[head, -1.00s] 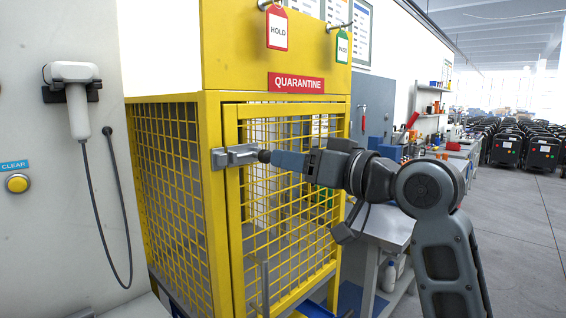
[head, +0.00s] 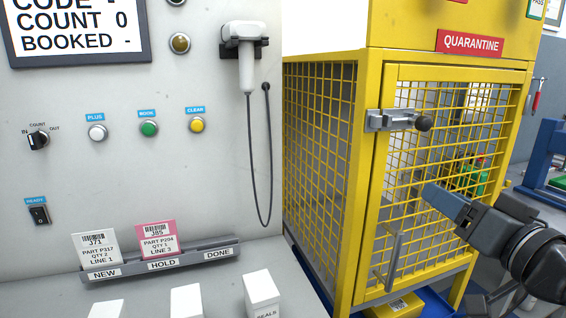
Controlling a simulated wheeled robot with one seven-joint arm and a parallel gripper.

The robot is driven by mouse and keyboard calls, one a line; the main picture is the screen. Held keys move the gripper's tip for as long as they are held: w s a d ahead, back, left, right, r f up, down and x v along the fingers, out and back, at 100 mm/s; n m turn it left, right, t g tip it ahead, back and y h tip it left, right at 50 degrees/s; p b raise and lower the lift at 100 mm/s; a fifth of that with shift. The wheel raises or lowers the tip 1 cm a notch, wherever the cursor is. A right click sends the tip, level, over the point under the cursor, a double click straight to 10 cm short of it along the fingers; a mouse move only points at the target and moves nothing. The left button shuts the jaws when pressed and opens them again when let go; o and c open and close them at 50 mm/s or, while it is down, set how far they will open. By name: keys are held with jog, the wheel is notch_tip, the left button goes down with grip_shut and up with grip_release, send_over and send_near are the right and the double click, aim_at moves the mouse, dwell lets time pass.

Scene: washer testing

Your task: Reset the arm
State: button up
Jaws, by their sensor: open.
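My arm comes in from the lower right of the head view. My gripper (head: 446,204) points left, in front of the mesh door of the yellow quarantine cage (head: 363,180). Its blue-grey finger end is below and apart from the door's latch (head: 392,120). The latch has a dark round knob (head: 424,123) at its right end, and nothing holds it. The cage door looks closed. I see nothing between the jaws.
A grey panel on the left carries buttons, a switch and a hanging scanner (head: 245,60). A card rack (head: 165,262) holds a white card (head: 98,250) and a pink card (head: 158,241). White boxes stand along the bottom. A vertical door handle (head: 392,262) projects below my gripper.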

jog(key=s+a+f+m+g+h, duration=0.1)
jog(key=s+a+f+h, duration=0.1)
jog(key=s+f, duration=0.7)
jog(key=s+a+f+m+g+h, duration=0.1)
jog(key=s+a+f+h, duration=0.1)
jog(key=s+f, duration=0.75)
jog(key=s+f+n+g, duration=0.1)
jog(key=s+n, duration=0.3)
jog(key=s, duration=1.8)
jog(key=shift+s+f, duration=0.3)
jog(key=shift+c, duration=0.3)
